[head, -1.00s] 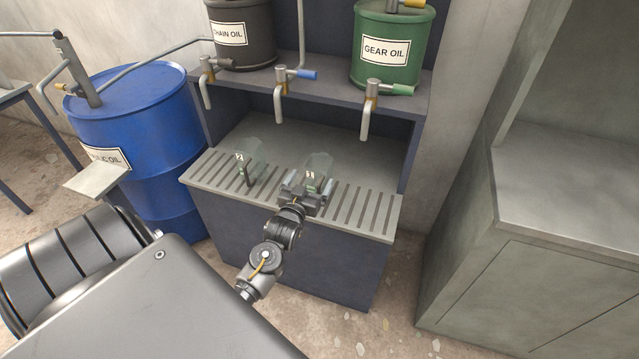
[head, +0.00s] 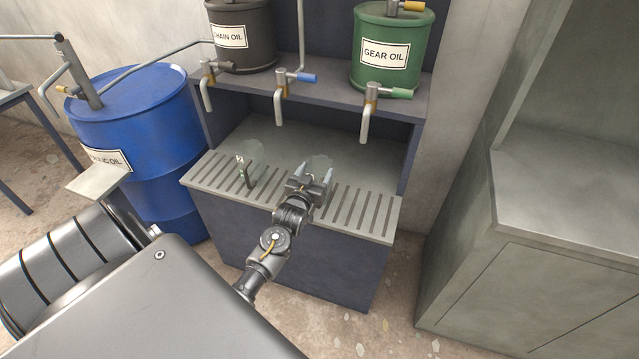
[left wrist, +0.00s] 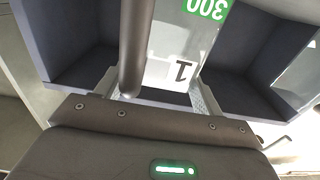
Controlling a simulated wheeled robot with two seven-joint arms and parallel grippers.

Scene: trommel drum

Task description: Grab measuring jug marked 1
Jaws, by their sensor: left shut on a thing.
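The measuring jug marked 1 (head: 320,162) is a clear vessel at the drip shelf, mostly hidden behind my left gripper (head: 314,180) in the head view. In the left wrist view, its white label with a 1 (left wrist: 182,72) and a green 300 label show upside down. A dark rounded bar (left wrist: 135,45), seemingly the jug's handle, stands between the fingers of my left gripper (left wrist: 152,92), which is shut on the jug. A second clear jug (head: 253,160), with a dark handle and a small label, stands to the left. My right gripper is not in view.
The slotted drip shelf (head: 362,212) is clear to the right. Three taps hang above, including a green-handled one (head: 370,105). A green gear oil drum (head: 392,50) and a dark chain oil drum (head: 240,40) stand overhead. A blue barrel (head: 135,120) stands left.

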